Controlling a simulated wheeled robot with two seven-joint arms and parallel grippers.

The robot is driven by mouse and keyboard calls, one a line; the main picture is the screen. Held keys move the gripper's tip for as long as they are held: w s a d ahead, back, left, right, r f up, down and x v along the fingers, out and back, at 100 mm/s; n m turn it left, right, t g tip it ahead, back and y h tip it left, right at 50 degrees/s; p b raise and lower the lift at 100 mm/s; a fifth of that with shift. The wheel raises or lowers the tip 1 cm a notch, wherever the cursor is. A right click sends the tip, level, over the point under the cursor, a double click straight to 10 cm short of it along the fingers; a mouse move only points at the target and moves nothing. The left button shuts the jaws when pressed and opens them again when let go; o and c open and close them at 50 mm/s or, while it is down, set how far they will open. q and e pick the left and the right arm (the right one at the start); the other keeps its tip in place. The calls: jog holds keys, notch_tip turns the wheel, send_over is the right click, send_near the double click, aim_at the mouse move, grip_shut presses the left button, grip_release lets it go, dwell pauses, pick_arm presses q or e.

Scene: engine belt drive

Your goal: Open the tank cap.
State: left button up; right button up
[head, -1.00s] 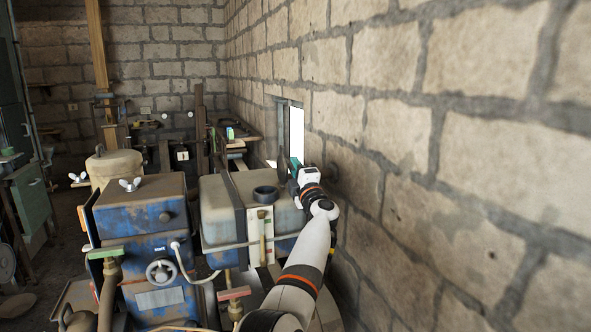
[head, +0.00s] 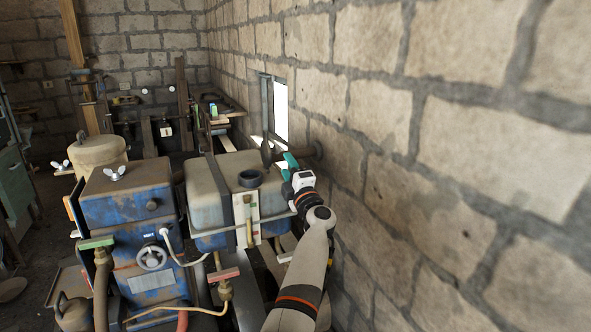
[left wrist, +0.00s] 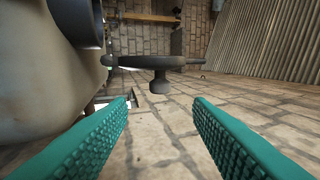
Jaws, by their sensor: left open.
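I cannot tell whether this fitting is the cap or an open neck. In the left wrist view, the fitting (left wrist: 78,20) shows at the top left above the pale tank side (left wrist: 40,75). My left gripper (head: 289,163), with teal fingers, is behind and to the right of the fitting, between tank and wall. My right gripper is not in view.
A dark edge-on disc with a knob (left wrist: 158,80) is ahead of the left fingers; a similar dark part (head: 266,153) shows near the wall. The brick wall (head: 400,180) is close on the right. A blue engine block (head: 130,195) stands left of the tank.

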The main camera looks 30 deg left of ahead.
pick_arm(q)
jog(key=p+v, duration=0.1)
jog(key=v, duration=0.4)
jog(key=shift+d, duration=0.1)
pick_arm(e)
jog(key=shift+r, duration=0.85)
